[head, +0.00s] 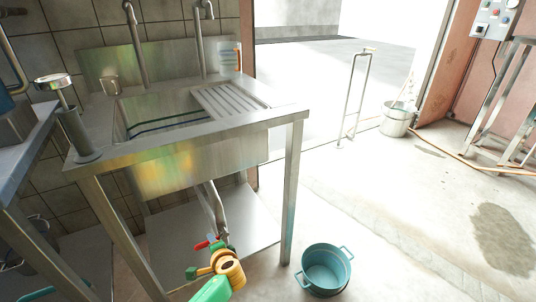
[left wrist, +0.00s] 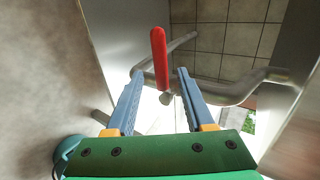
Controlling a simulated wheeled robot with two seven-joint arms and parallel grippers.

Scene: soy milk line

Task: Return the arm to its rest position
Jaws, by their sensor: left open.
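My left gripper (left wrist: 159,74) is open, with two blue fingers apart on a green base. A red valve handle (left wrist: 158,55) shows upright beyond and between the fingertips, in front of a grey metal pipe (left wrist: 232,92). The fingers are not closed on it, and I cannot tell whether either finger touches it. In the head view my green and orange left arm reaches in at the bottom, below the sink, and the red handle (head: 201,245) shows just above it. The fingers cannot be made out there. My right gripper is not in view.
A steel sink table (head: 285,118) stands above my arm, with a front leg (head: 293,190) to the right and a lower shelf (head: 255,235). A teal bucket (head: 327,270) is on the floor right of that leg. The floor farther right is largely clear.

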